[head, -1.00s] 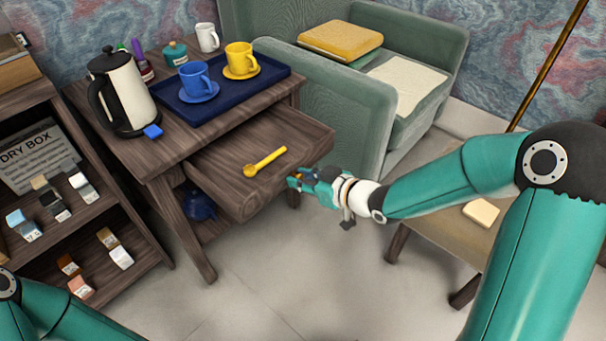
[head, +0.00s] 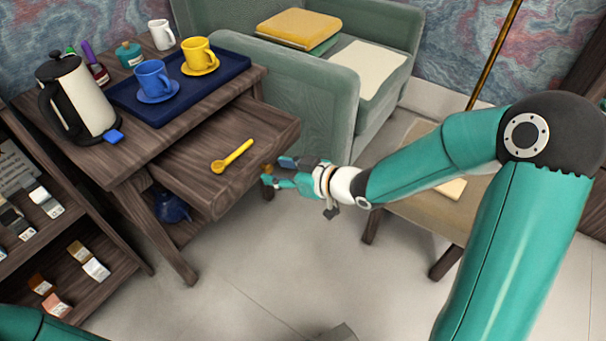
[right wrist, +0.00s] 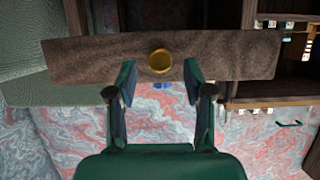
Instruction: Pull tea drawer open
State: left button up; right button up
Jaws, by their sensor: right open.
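The tea drawer (head: 205,185) is a wooden drawer that stands pulled out from under the tabletop. A yellow spoon (head: 232,157) lies inside it. In the right wrist view the drawer front (right wrist: 100,62) shows with a round brass knob (right wrist: 160,61) near its middle. My right gripper (head: 268,174) is at the drawer front in the head view. Its fingers are open, one on each side of the knob in the right wrist view, with a gap to it on both sides. In the head view only part of my left arm shows, at the bottom left; its gripper is out of view.
On the tabletop are a dark blue tray (head: 228,79) with a blue cup (head: 152,77) and a yellow cup (head: 198,53), and a kettle (head: 80,97). A green armchair (head: 300,90) stands behind the drawer. A low wooden piece (head: 420,215) stands at right.

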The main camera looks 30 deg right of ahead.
jog(key=v, duration=0.9)
jog(key=shift+s, duration=0.2)
jog(key=s+a+f+m+g, duration=0.1)
jog(key=a+f+m+g, duration=0.15)
jog(key=a+f, duration=0.45)
jog(key=s+a+f+m+g, duration=0.1)
jog(key=s+a+f+g, duration=0.2)
jog(key=f, duration=0.9)
jog(key=s+f+m+g+h, duration=0.2)
jog(key=s+f+m+g, duration=0.35)
jog(key=s+f, duration=0.65)
notch_tip(320, 180, up, 35)
jog(key=w+n+p, duration=0.1)
jog(key=p, duration=3.5)
jog(key=shift+a+h+p, duration=0.3)
jog(key=shift+p, duration=0.05)
